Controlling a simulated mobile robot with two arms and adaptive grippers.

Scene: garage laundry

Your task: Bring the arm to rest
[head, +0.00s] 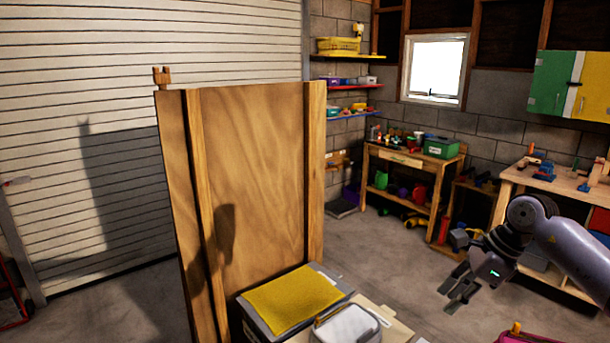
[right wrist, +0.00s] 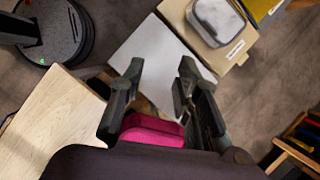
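My right gripper (head: 450,301) hangs in the air at the right of the head view, its arm coming in from the right edge and its fingers pointing down and left. In the right wrist view the right gripper (right wrist: 163,82) has its two fingers well apart with nothing held between them. A magenta object (right wrist: 152,130) shows below and between the fingers, apart from them as far as I can tell. It also shows at the bottom edge of the head view (head: 518,336). My left gripper is not in view.
A grey box with a yellow top (head: 292,300) and a pale lidded container (head: 346,326) stand at bottom centre. A tall wooden panel (head: 255,180) rises behind them. A workbench (head: 560,185) is at right, a wooden shelf table (head: 410,160) farther back. Concrete floor (head: 385,265) is open between.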

